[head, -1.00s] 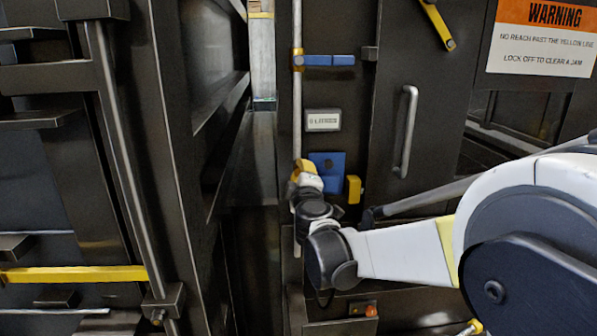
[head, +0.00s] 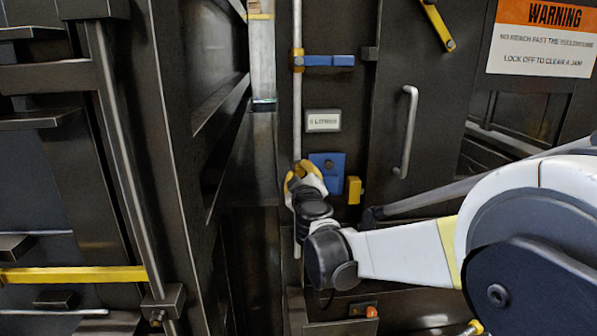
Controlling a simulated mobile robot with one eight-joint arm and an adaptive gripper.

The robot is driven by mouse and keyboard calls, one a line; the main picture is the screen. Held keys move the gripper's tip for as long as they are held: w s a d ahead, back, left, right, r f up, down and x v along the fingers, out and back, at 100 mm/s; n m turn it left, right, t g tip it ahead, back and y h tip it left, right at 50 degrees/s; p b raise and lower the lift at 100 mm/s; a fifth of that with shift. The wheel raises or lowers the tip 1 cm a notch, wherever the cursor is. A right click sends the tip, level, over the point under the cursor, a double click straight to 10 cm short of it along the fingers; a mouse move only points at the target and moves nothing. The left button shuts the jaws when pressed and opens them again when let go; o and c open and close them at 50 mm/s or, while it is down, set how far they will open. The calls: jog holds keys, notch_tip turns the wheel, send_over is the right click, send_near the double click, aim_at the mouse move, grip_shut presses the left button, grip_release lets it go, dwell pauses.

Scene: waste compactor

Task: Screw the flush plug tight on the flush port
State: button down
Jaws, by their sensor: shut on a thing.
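My gripper (head: 303,172) is at the vertical grey pipe (head: 297,112), just left of a blue plate with a dark round spot (head: 328,165). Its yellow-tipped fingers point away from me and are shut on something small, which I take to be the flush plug. The gripper covers nearly all of the plug. The flush port is also hidden behind the fingers, so I cannot tell how the plug sits against it.
A blue lever (head: 328,61) on a yellow collar is higher on the pipe. A yellow block (head: 354,190) sits right of the blue plate. A door handle (head: 405,132) and a warning sign (head: 543,38) are further right. A dark gap opens left of the pipe.

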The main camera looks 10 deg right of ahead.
jog(key=m, duration=0.5)
jog(key=c, duration=1.2)
grip_release()
jog(key=shift+c, duration=0.3)
